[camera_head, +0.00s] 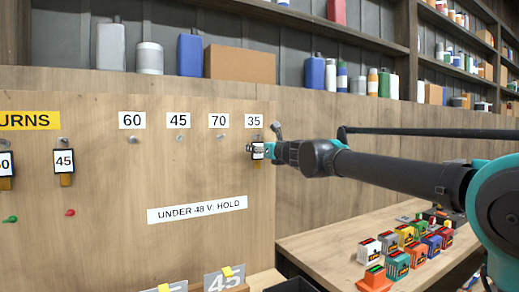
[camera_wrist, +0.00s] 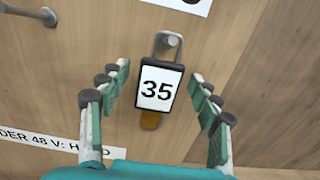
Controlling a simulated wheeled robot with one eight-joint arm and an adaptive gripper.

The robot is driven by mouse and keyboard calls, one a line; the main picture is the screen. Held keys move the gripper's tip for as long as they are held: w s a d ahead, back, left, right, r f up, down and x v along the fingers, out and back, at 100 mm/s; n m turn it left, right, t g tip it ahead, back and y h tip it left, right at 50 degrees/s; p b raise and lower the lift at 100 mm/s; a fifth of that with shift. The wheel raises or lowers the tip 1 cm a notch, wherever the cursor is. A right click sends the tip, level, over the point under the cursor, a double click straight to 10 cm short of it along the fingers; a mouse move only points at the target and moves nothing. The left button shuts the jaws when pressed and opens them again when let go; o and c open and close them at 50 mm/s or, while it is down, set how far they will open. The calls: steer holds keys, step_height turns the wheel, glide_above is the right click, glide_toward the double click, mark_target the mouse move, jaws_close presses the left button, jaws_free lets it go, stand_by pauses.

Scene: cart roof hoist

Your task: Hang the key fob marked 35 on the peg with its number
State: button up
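The key fob marked 35 (camera_wrist: 157,88) is a white plate in a dark frame with an orange-brown tab below. It is upright against the board, slightly tilted in the wrist view, and its metal loop appears to be around the peg (camera_wrist: 171,39). In the head view the fob (camera_head: 258,151) is below the label 35 (camera_head: 254,121). My gripper (camera_wrist: 158,80) is open, with one finger on each side of the fob and visible gaps between. In the head view my gripper (camera_head: 264,151) partly overlaps the fob.
Pegs under labels 60 (camera_head: 132,120), 45 (camera_head: 178,120) and 70 (camera_head: 219,121) are bare. A fob marked 45 (camera_head: 64,161) hangs at left beside another cut by the frame edge. A bench (camera_head: 325,246) with several coloured blocks stands at lower right.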

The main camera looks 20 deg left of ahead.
steer(key=v, duration=1.2)
steer(key=s+d+f+n+g+h, duration=0.1)
steer(key=s+d+f+n+h, duration=0.1)
steer(key=d+f+n, duration=0.7)
steer(key=s+d+f+n+g+h, duration=0.25)
steer(key=d+f, duration=0.25)
steer(key=f, duration=0.8)
steer(key=s+d+f+n+g+h, duration=0.1)
steer(key=d+f+n, duration=0.55)
steer(key=f, duration=0.45)
steer(key=s+d+f+n+g+h, duration=0.1)
steer(key=s+d+f+n+h, duration=0.3)
steer(key=s+d+f, duration=0.4)
steer(key=s+d+f+n+g+h, duration=0.2)
steer(key=s+d+f+n+h, duration=0.2)
steer(key=s+d+f, duration=0.4)
steer(key=d+f, duration=0.6)
steer(key=d, duration=0.1)
steer(key=shift+s+f, duration=0.2)
steer(key=shift+c, duration=0.5)
